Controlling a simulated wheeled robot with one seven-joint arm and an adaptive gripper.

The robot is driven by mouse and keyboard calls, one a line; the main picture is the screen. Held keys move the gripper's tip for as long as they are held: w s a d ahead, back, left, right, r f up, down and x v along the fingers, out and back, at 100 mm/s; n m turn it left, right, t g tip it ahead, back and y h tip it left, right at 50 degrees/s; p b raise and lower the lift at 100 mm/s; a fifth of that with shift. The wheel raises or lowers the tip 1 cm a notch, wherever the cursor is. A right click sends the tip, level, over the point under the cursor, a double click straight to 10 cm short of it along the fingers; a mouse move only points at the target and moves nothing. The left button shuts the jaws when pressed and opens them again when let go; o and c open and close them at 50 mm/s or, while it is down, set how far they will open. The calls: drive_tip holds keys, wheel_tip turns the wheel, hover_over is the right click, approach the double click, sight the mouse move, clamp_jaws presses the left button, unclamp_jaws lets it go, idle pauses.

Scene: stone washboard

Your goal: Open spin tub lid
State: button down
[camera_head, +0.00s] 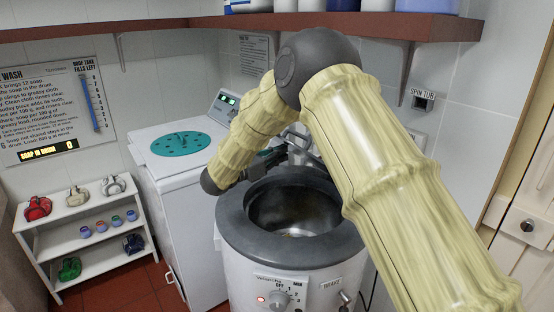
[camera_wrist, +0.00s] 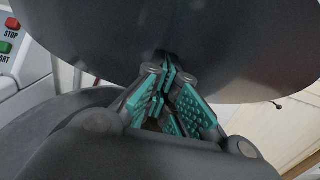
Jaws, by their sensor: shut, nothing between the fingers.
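The spin tub (camera_head: 262,268) is a white drum with a thick dark grey rim, and its round mouth is open to the metal inside. In the wrist view a large dark grey disc, which looks like the raised lid (camera_wrist: 235,45), fills the top of the picture. My gripper (camera_head: 283,157) is above the back of the tub's rim, partly hidden by my arm. In the wrist view my gripper (camera_wrist: 168,80) has its teal-padded fingers together, with the tips at the disc's face. I cannot tell whether they touch it. The lid is mostly hidden in the head view.
A white washer (camera_head: 183,175) with a teal round top stands left of the tub. A white shelf (camera_head: 95,245) with coloured items is further left. A red-brown wall shelf (camera_head: 400,27) runs above. A switch labelled spin tub (camera_head: 423,102) is on the right wall.

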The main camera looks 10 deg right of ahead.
drive_tip(key=w+d+r+y, duration=0.1)
drive_tip(key=d+r, duration=0.1)
drive_tip(key=w+d+r+g+y+b, duration=0.1)
drive_tip(key=d+r, duration=0.1)
drive_tip(key=r, duration=0.1)
drive_tip(key=w+d+r+y+b, duration=0.1)
drive_tip(key=d+r, duration=0.1)
drive_tip(key=r, duration=0.1)
drive_tip(key=shift+w+d+r+g, duration=0.25)
drive_tip(key=shift+w+d+g, duration=0.1)
drive_tip(key=shift+g, duration=0.05)
drive_tip(key=w+d+r+g+y+p, duration=0.2)
drive_tip(key=w+d+r+y, duration=0.2)
drive_tip(key=d, duration=0.6)
drive_tip(key=shift+w+r, duration=0.85)
drive_tip(key=shift+w, duration=0.1)
